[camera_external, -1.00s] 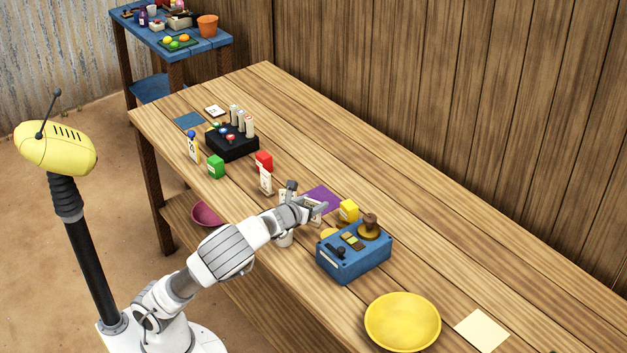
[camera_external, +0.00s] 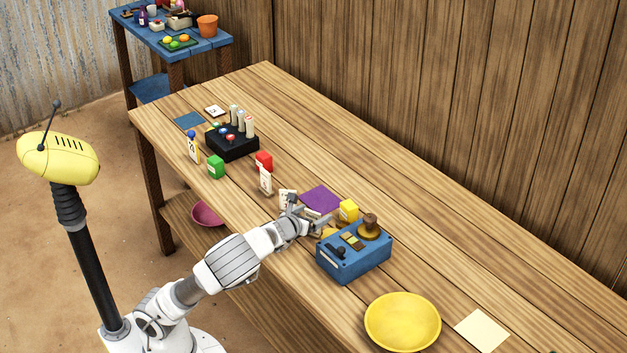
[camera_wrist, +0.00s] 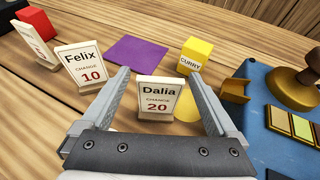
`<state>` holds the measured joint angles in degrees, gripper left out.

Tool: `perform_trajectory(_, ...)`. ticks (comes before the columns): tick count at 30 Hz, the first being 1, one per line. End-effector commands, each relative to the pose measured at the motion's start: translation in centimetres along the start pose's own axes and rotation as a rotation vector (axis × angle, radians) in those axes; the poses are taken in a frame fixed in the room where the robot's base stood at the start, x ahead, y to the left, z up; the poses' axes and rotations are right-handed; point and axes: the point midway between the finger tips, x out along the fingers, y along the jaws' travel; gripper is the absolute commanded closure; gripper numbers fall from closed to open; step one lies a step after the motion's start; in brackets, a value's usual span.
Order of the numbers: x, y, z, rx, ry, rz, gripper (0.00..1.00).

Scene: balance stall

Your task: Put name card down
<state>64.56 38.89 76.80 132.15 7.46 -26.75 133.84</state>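The white name card reading "Dalia, change 20" (camera_wrist: 160,95) stands upright between my fingers in the wrist view. My gripper (camera_wrist: 158,75) is open, with a visible gap between the card and each finger. It also shows low over the table in the external view (camera_external: 320,220), where it partly hides the card. A yellow disc (camera_wrist: 186,110) lies on the table right beside the card, partly hidden. The "Felix, change 10" card (camera_wrist: 83,66) stands to the left, and another card (camera_wrist: 37,46) stands beyond it.
A purple mat (camera_wrist: 138,53) and a yellow "CURRY" block (camera_wrist: 195,52) lie behind the card. A blue box with a brown knob (camera_external: 353,258) is close on the right. A red block (camera_external: 263,160) is farther left. The table along the back wall is clear.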

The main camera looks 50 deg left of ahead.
Motion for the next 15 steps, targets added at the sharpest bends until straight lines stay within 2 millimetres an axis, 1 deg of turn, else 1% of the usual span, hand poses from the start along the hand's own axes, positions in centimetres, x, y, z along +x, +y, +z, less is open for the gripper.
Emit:
perform_trajectory(6,0.0,0.0,0.0,-0.001,0.0,0.0,0.06)
perform_trajectory(9,-0.2,0.0,0.4,-0.002,0.0,-0.001,0.06)
perform_trajectory(11,-0.6,-0.1,0.4,0.0,0.001,-0.001,0.06)
perform_trajectory(15,-2.4,-0.1,0.5,0.003,0.001,-0.002,0.06)
